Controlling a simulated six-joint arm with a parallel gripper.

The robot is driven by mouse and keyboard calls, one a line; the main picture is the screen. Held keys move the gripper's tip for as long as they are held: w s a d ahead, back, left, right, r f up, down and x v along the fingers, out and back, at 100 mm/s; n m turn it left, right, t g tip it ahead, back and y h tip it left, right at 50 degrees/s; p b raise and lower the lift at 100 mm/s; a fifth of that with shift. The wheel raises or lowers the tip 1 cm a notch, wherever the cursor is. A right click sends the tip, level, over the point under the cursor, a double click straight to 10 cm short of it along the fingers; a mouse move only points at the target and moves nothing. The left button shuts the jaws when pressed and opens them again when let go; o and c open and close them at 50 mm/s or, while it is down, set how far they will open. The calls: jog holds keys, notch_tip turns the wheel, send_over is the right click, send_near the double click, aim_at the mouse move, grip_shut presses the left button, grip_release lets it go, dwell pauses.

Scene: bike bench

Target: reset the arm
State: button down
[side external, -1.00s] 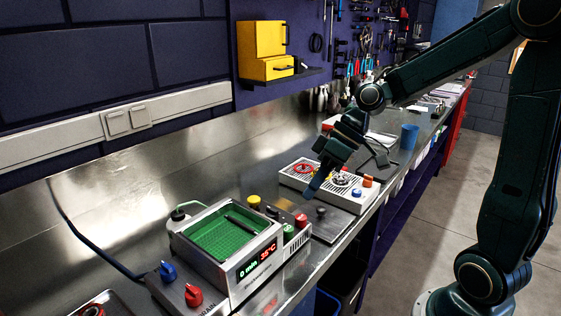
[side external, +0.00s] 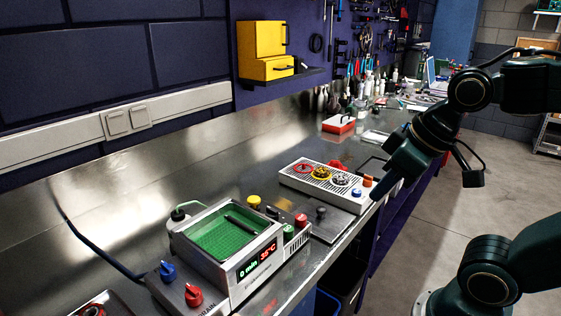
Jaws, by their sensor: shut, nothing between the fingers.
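My gripper (side external: 378,194) is shut and empty. It points down and to the left, at the front edge of the bench, in front of the white tray (side external: 312,186). Whether it touches the tray's right end or hangs apart in front of it, I cannot tell. My arm comes in from the right side of the view.
A heated bath (side external: 262,262) with a green basket stands on the metal bench (side external: 130,210), with red and blue taps (side external: 180,287) at its left. The white tray holds round parts and colored knobs. A red-and-white box (side external: 338,124) stands farther back.

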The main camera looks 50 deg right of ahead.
jog(key=shift+s+d+r+m, duration=0.1)
jog(key=shift+s+d+m, duration=0.05)
jog(key=shift+s, duration=0.25)
jog(key=shift+s+d+m, duration=0.1)
jog(key=shift+s+m, duration=0.05)
jog(key=shift+s, duration=0.25)
